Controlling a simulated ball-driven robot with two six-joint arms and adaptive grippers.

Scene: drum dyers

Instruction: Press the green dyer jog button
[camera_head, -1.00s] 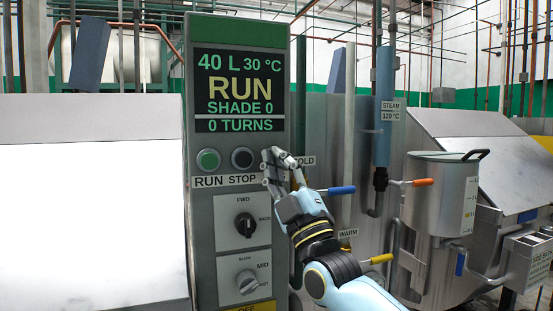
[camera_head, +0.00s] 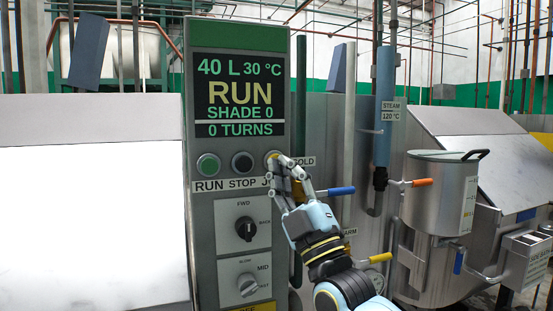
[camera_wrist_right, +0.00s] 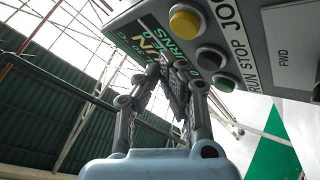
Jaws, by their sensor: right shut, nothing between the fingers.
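The green-topped dyer control panel (camera_head: 238,35) stands upright in the middle of the head view. Its jog button is at the right end of the button row, mostly hidden behind my fingers in that view. In the right wrist view the jog button (camera_wrist_right: 186,22) is round and yellow, beside the start of a "JOG" label. My right gripper (camera_head: 274,160) is shut and empty, its tips in front of the jog button. In the right wrist view its fingertips (camera_wrist_right: 162,66) appear apart from the yellow button; I cannot tell the depth gap. My left gripper is not in view.
The green run button (camera_head: 208,164) and dark stop button (camera_head: 242,161) sit left of my fingers. The display (camera_head: 238,98) reads RUN, SHADE 0, 0 TURNS. Two knobs (camera_head: 246,229) are below. Blue (camera_head: 341,191) and yellow (camera_head: 380,258) valve handles stand right of my arm.

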